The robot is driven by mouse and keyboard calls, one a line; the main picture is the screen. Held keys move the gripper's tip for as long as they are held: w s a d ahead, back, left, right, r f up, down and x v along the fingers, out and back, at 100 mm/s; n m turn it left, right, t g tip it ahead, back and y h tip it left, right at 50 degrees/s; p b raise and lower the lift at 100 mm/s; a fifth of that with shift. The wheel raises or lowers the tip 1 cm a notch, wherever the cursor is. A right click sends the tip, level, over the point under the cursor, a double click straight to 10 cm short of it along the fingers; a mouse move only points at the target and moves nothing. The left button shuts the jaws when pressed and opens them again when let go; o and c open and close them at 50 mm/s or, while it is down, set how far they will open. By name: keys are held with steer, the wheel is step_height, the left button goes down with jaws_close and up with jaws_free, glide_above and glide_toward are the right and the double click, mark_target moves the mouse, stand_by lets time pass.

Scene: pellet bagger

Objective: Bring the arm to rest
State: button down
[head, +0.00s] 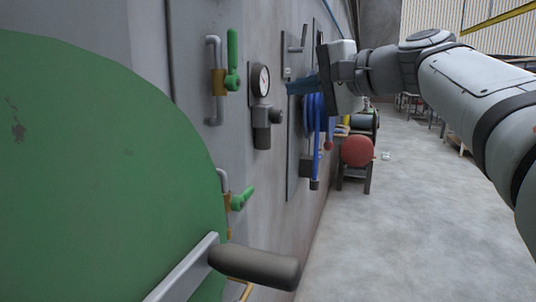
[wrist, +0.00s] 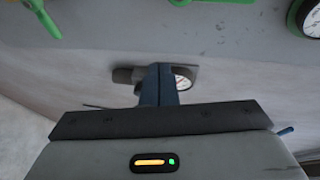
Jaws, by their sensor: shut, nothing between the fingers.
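My gripper (head: 291,88) is at the end of my arm, which reaches in from the right in the head view. Its blue fingers point left toward the grey wall, in front of a panel with a coiled blue hose (head: 315,115). In the wrist view my gripper (wrist: 160,70) shows its two fingers together and empty. A round gauge (wrist: 183,82) shows partly behind the fingers there. In the head view the gauge (head: 261,80) is on the wall to the left of the fingertips, and a gap shows between them.
Green-handled valves (head: 232,60) stick out from the wall. A large green disc (head: 90,170) with a dark-gripped handle (head: 255,266) fills the near left. A red round object (head: 357,151) stands farther along the wall. The grey floor (head: 400,240) at right is open.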

step_height(320, 180, down, 12)
steer(key=s+f+n+g+h+p, duration=0.1)
steer(key=s+g+h+p, duration=0.1)
steer(key=h, duration=0.2)
steer(key=s+d+f+n+g+h+p, duration=0.2)
steer(key=s+f, duration=0.6)
steer(key=f, duration=0.4)
steer(key=s+d+f+n+g+h+p, duration=0.2)
steer(key=s+d+f+n+g+h, duration=0.2)
steer(key=s+d+f, duration=0.3)
step_height(320, 180, down, 5)
steer(key=shift+s+r+n+h, duration=0.1)
steer(key=shift+s+n+h, duration=0.2)
steer(key=shift+s+h, duration=0.65)
